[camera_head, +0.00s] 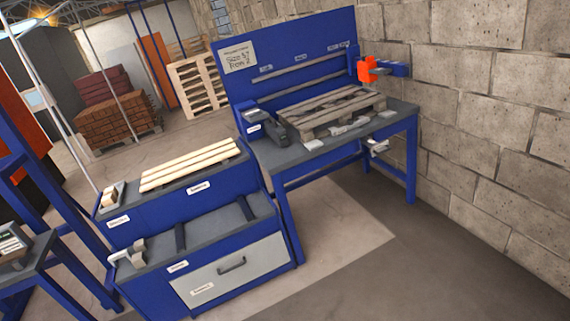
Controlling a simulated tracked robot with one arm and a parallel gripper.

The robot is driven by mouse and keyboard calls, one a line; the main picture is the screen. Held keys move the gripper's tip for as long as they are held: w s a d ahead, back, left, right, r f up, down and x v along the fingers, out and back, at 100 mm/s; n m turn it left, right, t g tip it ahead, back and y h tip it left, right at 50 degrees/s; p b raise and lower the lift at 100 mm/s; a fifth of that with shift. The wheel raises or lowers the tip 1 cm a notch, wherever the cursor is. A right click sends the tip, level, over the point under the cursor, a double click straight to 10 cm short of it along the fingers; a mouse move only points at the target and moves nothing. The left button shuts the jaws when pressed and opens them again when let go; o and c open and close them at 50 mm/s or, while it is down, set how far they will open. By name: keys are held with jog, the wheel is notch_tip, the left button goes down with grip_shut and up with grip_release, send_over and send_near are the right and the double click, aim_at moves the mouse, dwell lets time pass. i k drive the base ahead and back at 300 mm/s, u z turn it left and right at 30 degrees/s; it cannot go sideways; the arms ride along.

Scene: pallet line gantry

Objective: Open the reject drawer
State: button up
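A drawer with a light grey front (255,270) sits low in the blue cabinet (150,296) at the bottom centre. It has a dark bar handle (232,265) and a small white label (202,290) too small to read. The front looks flush with the cabinet, so the drawer appears shut. It is the only drawer front I can make out; I cannot confirm from the label that it is the reject drawer. My gripper is not in view, and nothing is seen touching the handle.
Pale wooden slats (190,165) lie on the cabinet's upper level. A blue workbench (411,160) holding a wooden pallet (330,108) stands behind to the right, by a block wall (500,130). A blue frame (50,215) stands at left. Floor right of the drawer is clear.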

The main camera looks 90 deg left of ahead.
aim_at(218, 277)
jog(key=u, duration=0.85)
jog(key=i, duration=0.1)
jog(key=u, duration=2.65)
jog(key=i, duration=1)
jog(key=z, duration=0.15)
